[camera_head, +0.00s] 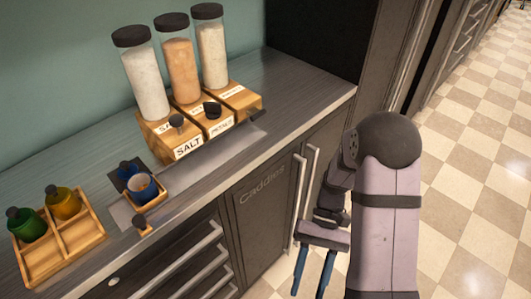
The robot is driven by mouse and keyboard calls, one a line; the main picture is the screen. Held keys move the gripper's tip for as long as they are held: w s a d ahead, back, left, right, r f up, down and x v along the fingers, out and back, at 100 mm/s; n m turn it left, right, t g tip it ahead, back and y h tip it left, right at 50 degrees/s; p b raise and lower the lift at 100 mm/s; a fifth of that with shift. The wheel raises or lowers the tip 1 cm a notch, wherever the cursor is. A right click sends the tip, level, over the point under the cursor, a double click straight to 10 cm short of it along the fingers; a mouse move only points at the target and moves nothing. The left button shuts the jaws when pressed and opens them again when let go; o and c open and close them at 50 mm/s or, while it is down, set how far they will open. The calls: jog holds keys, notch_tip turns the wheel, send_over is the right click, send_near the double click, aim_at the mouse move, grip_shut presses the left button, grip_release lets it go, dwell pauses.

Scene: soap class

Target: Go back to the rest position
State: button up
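My arm is folded at the right of the view, in front of the cabinet doors and above the floor. My gripper (313,273) hangs at its lower left with two blue fingers pointing down. The fingers stand apart, with nothing between them. The gripper is clear of the counter and touches nothing that I can see.
On the counter (290,92) stands a wooden dispenser (243,98) with three jars, one holder labelled SALT. A small holder with a blue cup (143,187) and a wooden tray (80,245) with green and yellow bottles stand left. Cabinet handles (303,185) are close to my gripper.

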jog(key=w+d+n+t+h, duration=0.1)
jog(key=w+d+t+h, duration=0.2)
jog(key=d, duration=0.4)
jog(key=w+d+n+t+h, duration=0.1)
jog(key=w+d+n+h, duration=0.1)
jog(key=w+d+h, duration=0.35)
jog(key=s+a+r+t+y+p, duration=0.1)
jog(key=a+r+t+p, duration=0.1)
jog(key=r+p, duration=0.3)
jog(key=s+a+r+m+t+y+p, duration=0.1)
jog(key=a+r+t+y+p, duration=0.1)
jog(key=r+p, duration=0.4)
jog(key=s+a+r+m+t+y+p, duration=0.1)
jog(key=a+r+p, duration=0.3)
jog(key=r, duration=0.6)
jog(key=shift+s+t+y+p, duration=0.25)
jog(key=shift+t+y+p, duration=0.3)
jog(key=shift+p, duration=0.3)
